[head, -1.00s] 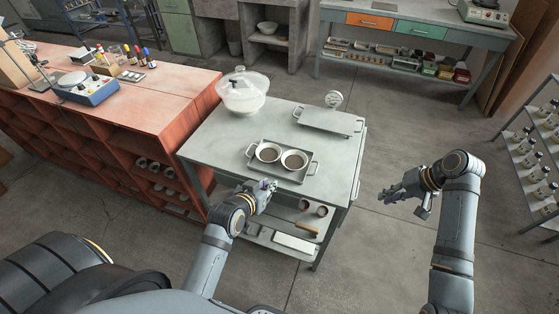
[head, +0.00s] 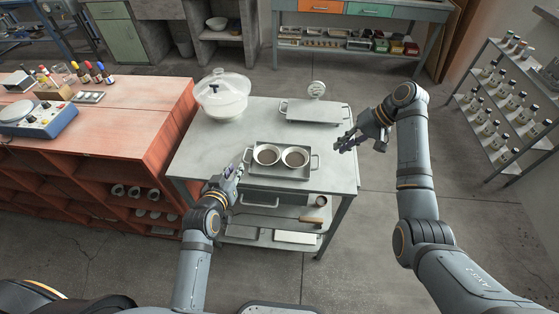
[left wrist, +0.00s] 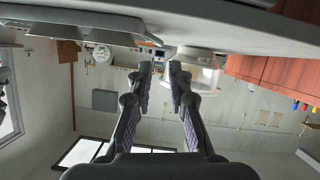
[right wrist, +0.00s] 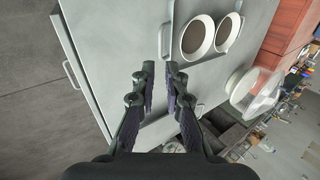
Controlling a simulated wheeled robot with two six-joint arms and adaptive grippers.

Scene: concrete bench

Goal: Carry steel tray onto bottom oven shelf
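A grey steel tray (head: 280,173) with a loop handle at each end lies on the metal table and holds two round white bowls (head: 266,154) (head: 295,157). My left gripper (head: 240,170) is open and empty, close beside the tray's left handle. The tray's edge also shows at upper left in the left wrist view (left wrist: 60,22). My right gripper (head: 340,146) is open and empty, a little to the right of the right handle. In the right wrist view the tray (right wrist: 218,52) lies just beyond the fingertips. I cannot make out an oven.
The metal table (head: 205,150) also bears a clear lidded pot (head: 222,97) and a flat handled plate (head: 314,110) with a round dial behind it. Lower shelves hold a cup and flat trays (head: 295,237). A red bench (head: 130,110) stands at left, a bottle rack (head: 500,100) at right.

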